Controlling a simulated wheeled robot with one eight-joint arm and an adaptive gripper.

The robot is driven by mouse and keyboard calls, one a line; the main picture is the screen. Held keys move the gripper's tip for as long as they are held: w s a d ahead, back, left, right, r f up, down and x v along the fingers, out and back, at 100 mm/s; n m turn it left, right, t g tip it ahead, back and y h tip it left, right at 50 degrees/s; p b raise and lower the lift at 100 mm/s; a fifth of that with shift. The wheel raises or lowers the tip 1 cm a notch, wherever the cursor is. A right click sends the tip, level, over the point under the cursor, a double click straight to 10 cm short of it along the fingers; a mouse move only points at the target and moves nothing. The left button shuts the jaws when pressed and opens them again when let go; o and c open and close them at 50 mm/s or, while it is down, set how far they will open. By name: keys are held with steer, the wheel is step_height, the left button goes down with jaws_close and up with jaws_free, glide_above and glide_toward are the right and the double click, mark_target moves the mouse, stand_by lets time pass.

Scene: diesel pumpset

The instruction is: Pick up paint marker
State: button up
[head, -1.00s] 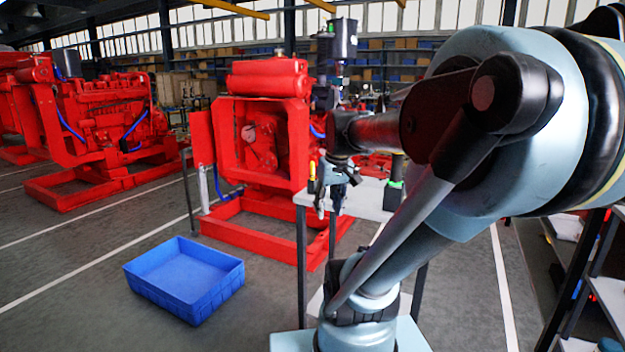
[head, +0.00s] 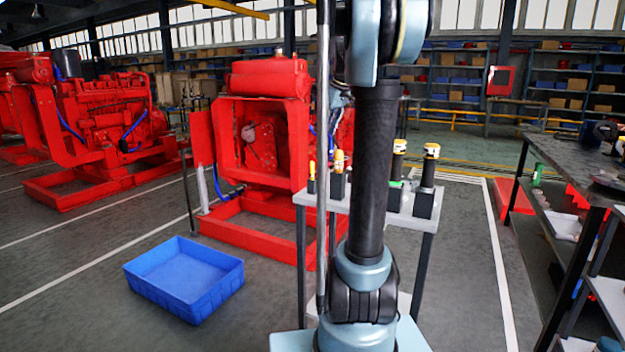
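Several items stand in dark holders on a small grey table (head: 412,222) in the middle of the head view. Two slim yellow-topped items (head: 338,160) stand at the table's left and may be markers; I cannot tell for sure which is the paint marker. Two thicker items with yellow and white tops (head: 431,152) stand at the right in black holders. My arm rises upright in front of the table and hides its middle. My gripper is out of the picture, so its fingers cannot be seen.
A blue crate (head: 185,280) lies on the floor at left. A red pumpset (head: 262,150) on a red frame stands behind the table. A dark workbench with shelves (head: 575,165) stands at right. Floor is clear between table and workbench.

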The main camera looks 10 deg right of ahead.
mark_target(313, 162)
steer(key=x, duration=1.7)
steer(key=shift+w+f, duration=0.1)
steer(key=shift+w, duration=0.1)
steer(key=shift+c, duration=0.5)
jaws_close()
